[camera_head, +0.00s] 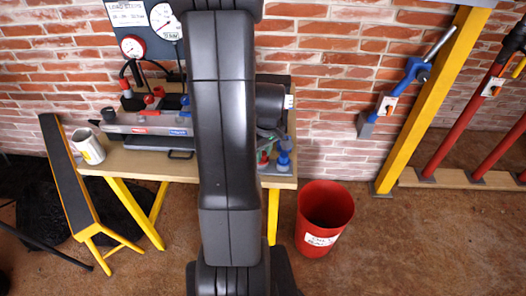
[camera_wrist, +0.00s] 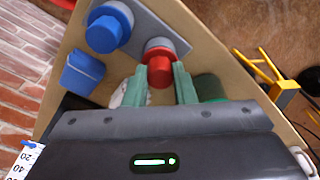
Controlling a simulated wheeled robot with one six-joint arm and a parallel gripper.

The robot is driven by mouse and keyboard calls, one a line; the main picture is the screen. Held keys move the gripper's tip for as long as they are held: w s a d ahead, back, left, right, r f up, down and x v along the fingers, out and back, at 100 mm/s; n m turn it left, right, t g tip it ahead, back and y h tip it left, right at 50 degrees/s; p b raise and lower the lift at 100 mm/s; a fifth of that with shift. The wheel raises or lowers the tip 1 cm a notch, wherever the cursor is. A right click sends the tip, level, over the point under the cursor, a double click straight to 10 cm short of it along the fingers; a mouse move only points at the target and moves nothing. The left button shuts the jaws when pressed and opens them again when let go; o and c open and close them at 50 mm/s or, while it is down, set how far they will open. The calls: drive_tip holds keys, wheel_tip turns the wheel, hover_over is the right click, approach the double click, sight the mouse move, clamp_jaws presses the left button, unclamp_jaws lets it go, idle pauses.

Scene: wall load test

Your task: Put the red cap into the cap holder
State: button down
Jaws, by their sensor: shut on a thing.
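The red cap (camera_wrist: 159,67) is between the two green fingertips of my gripper (camera_wrist: 160,82) in the wrist view, and the gripper is shut on it. The cap is over the near right end of a grey plate, which looks like the cap holder (camera_wrist: 155,24). I cannot tell whether the cap is seated in the plate or just above it. A round blue cap (camera_wrist: 104,32) stands at the plate's other end.
A separate blue piece (camera_wrist: 82,72) lies on the bench beside the plate. A green round thing (camera_wrist: 208,88) is right of the fingers. The bench (camera_head: 150,168) also carries a grey pump (camera_head: 150,122) and a mug (camera_head: 88,147). A red bin (camera_head: 325,220) stands on the floor.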

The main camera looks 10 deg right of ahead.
drive_tip(key=shift+f, duration=0.1)
drive_tip(key=c, duration=0.6)
unclamp_jaws()
drive_tip(key=shift+c, duration=0.2)
drive_tip(key=shift+r+p, duration=2.85)
drive_tip(key=shift+r, duration=1.2)
drive_tip(key=shift+f, duration=0.2)
wheel_tip(320, 180, down, 8)
drive_tip(key=b, duration=0.5)
drive_tip(key=shift+r+b, duration=0.25)
drive_tip(key=shift+b, duration=0.05)
